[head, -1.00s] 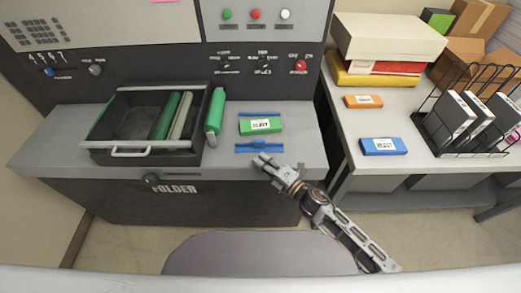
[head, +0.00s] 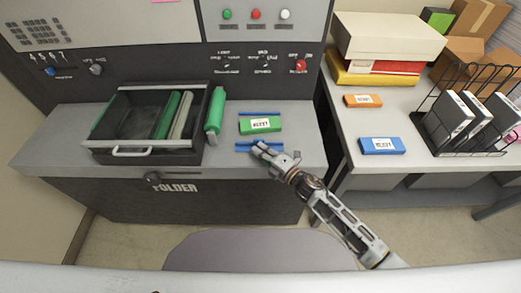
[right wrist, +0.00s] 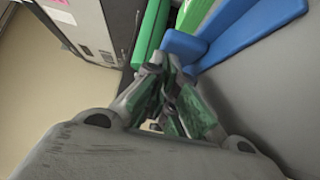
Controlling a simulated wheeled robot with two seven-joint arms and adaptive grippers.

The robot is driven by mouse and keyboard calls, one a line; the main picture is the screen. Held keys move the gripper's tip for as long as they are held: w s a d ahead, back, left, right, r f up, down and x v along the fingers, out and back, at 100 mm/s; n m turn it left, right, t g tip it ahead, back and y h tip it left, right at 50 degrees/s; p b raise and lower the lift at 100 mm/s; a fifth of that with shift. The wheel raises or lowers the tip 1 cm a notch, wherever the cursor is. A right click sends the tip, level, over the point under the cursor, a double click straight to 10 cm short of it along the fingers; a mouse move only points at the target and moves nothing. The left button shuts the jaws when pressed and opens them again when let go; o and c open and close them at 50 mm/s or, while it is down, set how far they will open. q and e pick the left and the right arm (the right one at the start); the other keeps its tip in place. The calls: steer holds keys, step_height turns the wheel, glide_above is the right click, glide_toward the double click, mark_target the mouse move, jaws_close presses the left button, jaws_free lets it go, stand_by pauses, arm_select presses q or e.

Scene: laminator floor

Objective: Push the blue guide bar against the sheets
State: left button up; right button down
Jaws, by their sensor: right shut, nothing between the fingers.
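A blue guide bar (head: 243,147) lies on the grey machine top in front of a green labelled stack of sheets (head: 260,125). A narrow gap shows between them. A second blue bar (head: 260,113) lies along the far side of the stack. My right gripper (head: 257,150) is shut and empty, with its tips at the near edge of the front bar, hiding part of it. In the right wrist view the blue bar (right wrist: 245,35) runs close past the fingertips (right wrist: 170,68); whether they touch it I cannot tell. My left gripper is not in view.
An open black drawer (head: 120,148) with rollers in it and a green roller (head: 215,110) beside it stand left of the stack. A side table on the right carries an orange box (head: 362,101), a blue box (head: 382,146) and a wire rack (head: 465,135).

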mark_target(261, 130)
steer(key=shift+w, duration=0.1)
steer(key=shift+w+b, duration=1.05)
steer(key=shift+w, duration=3.85)
steer(key=shift+d+r, duration=0.1)
steer(key=shift+r, duration=0.05)
steer(key=shift+w, duration=0.1)
